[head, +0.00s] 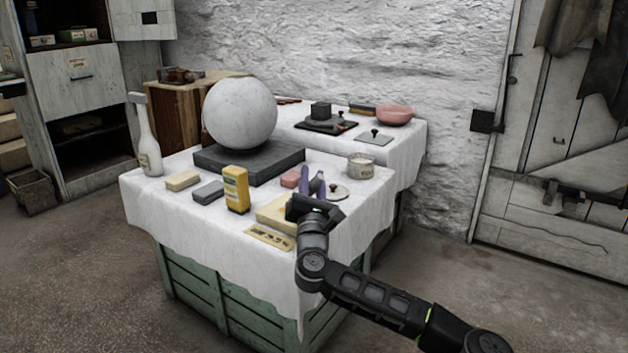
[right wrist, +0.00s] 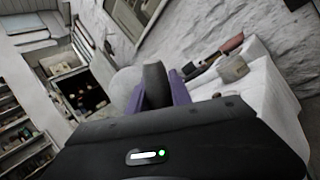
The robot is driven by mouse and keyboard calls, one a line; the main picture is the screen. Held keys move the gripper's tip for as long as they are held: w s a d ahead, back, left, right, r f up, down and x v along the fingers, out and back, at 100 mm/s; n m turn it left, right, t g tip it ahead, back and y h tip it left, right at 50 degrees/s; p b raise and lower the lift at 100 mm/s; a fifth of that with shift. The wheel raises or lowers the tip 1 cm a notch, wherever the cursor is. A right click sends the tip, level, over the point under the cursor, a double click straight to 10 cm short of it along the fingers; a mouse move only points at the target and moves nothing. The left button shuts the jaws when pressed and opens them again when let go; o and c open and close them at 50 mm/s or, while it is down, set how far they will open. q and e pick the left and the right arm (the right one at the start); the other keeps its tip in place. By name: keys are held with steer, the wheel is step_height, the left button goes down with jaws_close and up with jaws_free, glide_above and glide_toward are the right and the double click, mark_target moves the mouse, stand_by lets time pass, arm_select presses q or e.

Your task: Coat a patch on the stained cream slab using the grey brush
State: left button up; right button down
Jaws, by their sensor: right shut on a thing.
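My right gripper (head: 314,182) is over the front right of the near table, its purple fingers shut on a dark grey thing, which I take to be the grey brush (right wrist: 155,85). Its bristles cannot be made out. A cream slab (head: 272,213) lies just left of the gripper, partly hidden by the wrist. In front of it, at the table edge, lies a flat yellowish piece with dark marks (head: 266,238); I cannot tell whether the stains belong to the slab. Whether the brush touches the slab is not clear. My left gripper is not in view.
A big white sphere (head: 240,112) sits on a dark plinth (head: 222,163). A second table behind holds a pink bowl (head: 395,115).

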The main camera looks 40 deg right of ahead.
steer(key=shift+w+a, duration=0.2)
steer(key=shift+w, duration=0.5)
steer(key=shift+s+d+r, duration=0.15)
steer(key=shift+s+r, duration=0.55)
steer(key=shift+w, duration=0.1)
steer(key=shift+w+a+f, duration=0.15)
steer(key=shift+w+f, duration=0.2)
steer(key=shift+w, duration=0.2)
steer(key=shift+w+a+f, duration=0.15)
steer(key=shift+w+f, duration=0.15)
steer(key=shift+w, duration=0.2)
steer(key=shift+f, duration=0.1)
